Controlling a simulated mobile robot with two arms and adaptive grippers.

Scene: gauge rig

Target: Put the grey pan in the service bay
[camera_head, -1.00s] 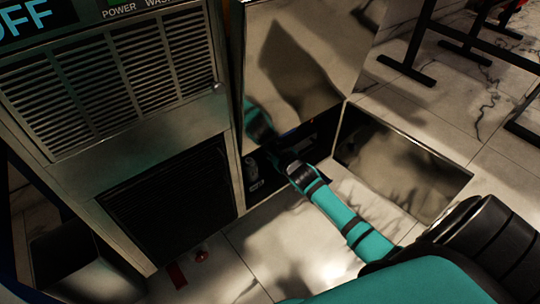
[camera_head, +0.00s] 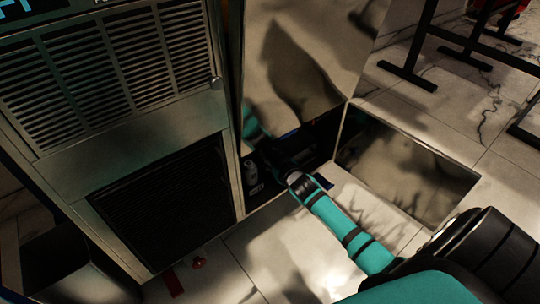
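The service bay (camera_head: 262,190) is a dark low opening at the foot of the metal cabinet. My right arm comes in from the lower right, and its gripper (camera_head: 281,158) is at the mouth of the bay, partly inside it. The fingers are dark against the dark interior, so I cannot tell whether they are open or shut, or on what. No grey pan can be made out; it may be hidden in the shadow or behind the gripper. My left gripper is not in view.
A small grey canister (camera_head: 251,172) stands inside the bay, left of my gripper. An open metal door panel (camera_head: 400,168) borders the bay on the right. Black table legs (camera_head: 420,50) stand back right.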

